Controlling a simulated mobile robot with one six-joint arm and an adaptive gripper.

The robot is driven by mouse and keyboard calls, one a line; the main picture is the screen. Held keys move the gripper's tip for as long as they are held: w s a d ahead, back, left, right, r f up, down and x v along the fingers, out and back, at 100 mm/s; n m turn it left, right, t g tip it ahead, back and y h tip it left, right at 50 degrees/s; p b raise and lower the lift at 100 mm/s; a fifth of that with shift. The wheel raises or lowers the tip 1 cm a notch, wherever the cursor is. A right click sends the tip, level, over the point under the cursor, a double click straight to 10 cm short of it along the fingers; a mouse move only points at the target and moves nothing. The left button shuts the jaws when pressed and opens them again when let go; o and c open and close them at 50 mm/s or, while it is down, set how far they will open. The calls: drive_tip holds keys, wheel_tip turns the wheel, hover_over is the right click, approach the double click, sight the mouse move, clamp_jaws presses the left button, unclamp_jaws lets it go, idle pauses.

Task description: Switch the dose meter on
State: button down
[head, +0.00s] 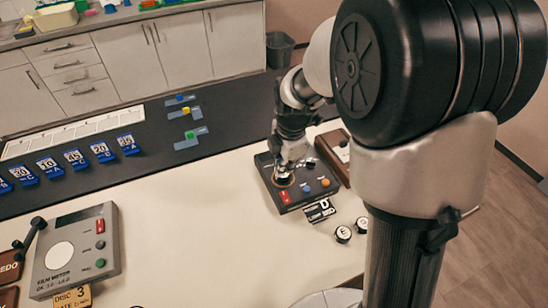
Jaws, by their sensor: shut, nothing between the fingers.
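A dark box (292,196) with a red block or label, blue and orange knobs and a round part stands on the white table. Its name cannot be read, so I cannot tell if it is the dose meter. My gripper (285,176) is shut and empty, pointing down over the left part of this box. It hides some of the box top, and I cannot tell whether the tips touch it. A grey film meter (77,250) with a white dial, a red and a green button and a black lever stands at the left.
Round black lettered knobs (343,234) and small black-and-white tags (319,210) lie in front of the dark box. A brown block (332,155) stands to its right. Blue numbered tags (76,159) line the black strip. The table middle is clear.

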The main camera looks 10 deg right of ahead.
sight(279, 197)
drive_tip(key=f+b, duration=0.1)
drive_tip(key=f, duration=0.3)
drive_tip(key=w+f+b, duration=0.1)
drive_tip(key=f+b, duration=0.1)
drive_tip(key=f, duration=0.3)
drive_tip(key=f+b, duration=0.1)
drive_tip(key=f, duration=0.3)
drive_tip(key=shift+w+a+f+b, duration=0.2)
drive_tip(key=shift+w+f+b, duration=0.1)
drive_tip(key=shift+w+b, duration=0.1)
drive_tip(key=shift+p, duration=0.35)
drive_tip(key=shift+w+f+g+p, duration=0.3)
drive_tip(key=shift+g+p, duration=0.2)
drive_tip(key=shift+p, duration=0.25)
drive_tip(key=shift+f, duration=0.3)
drive_tip(key=shift+s, duration=0.15)
